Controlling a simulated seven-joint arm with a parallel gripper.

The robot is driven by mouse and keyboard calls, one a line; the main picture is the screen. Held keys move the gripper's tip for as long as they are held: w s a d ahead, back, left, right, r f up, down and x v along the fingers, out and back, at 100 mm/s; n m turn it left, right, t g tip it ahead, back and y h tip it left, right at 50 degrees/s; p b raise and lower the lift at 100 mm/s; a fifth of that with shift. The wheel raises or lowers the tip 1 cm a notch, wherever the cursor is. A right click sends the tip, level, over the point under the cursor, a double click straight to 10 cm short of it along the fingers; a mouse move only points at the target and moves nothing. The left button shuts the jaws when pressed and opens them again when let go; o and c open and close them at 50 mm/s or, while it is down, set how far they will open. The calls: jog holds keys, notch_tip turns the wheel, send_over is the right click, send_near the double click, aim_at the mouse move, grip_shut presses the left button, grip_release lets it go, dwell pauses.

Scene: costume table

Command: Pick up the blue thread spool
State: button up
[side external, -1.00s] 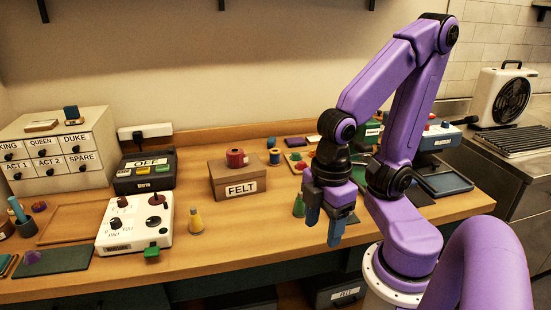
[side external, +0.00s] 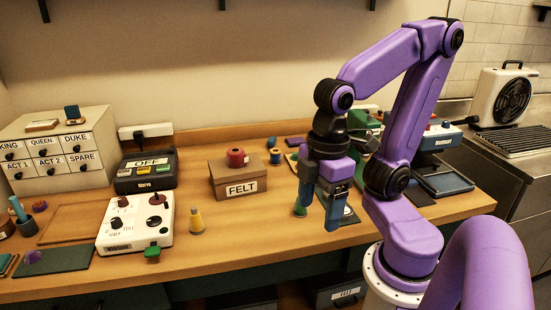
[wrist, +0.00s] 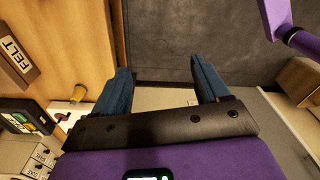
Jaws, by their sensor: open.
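The blue thread spool (side external: 275,156) stands upright on the wooden table, just right of the FELT box (side external: 238,181) in the side view. It has blue thread between paler ends. My gripper (side external: 319,211) is open, pointing down near the table's front, to the right of the spool and nearer the camera. Nothing shows between its fingers. In the wrist view my open gripper (wrist: 160,75) has both blue fingers apart over a dark grey area, with the FELT box at the left edge. The spool cannot be made out in the wrist view.
A red spool (side external: 236,157) sits on the FELT box. A yellow cone (side external: 196,220) and a white control box (side external: 134,222) stand to the left. A green cone (side external: 299,208) is partly behind my gripper. Bare table (side external: 245,225) lies in front of the FELT box.

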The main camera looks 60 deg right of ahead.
jog(key=w+a+f+m+t+y, duration=0.1)
jog(key=w+m+t+y, duration=0.15)
jog(key=w, duration=0.65)
jog(key=w+a+m+t+y, duration=0.15)
jog(key=w+m, duration=0.25)
jog(key=w, duration=0.5)
jog(key=w+d+m+t+h, duration=0.3)
jog(key=w+d+m+t, duration=0.25)
jog(key=w+d, duration=0.65)
jog(key=d+r+m+h, duration=0.1)
jog(key=d+m+h, duration=1)
jog(key=d, duration=1.7)
jog(key=n+h, duration=0.1)
send_near(275, 151)
jog(key=shift+w+d+r+g, duration=0.2)
jog(key=shift+w+r+g, duration=0.3)
jog(key=shift+r, duration=0.25)
jog(key=shift+f, duration=0.65)
jog(key=shift+w+d+f, duration=0.1)
jog(key=shift+d, duration=0.05)
jog(key=shift+x, duration=3.6)
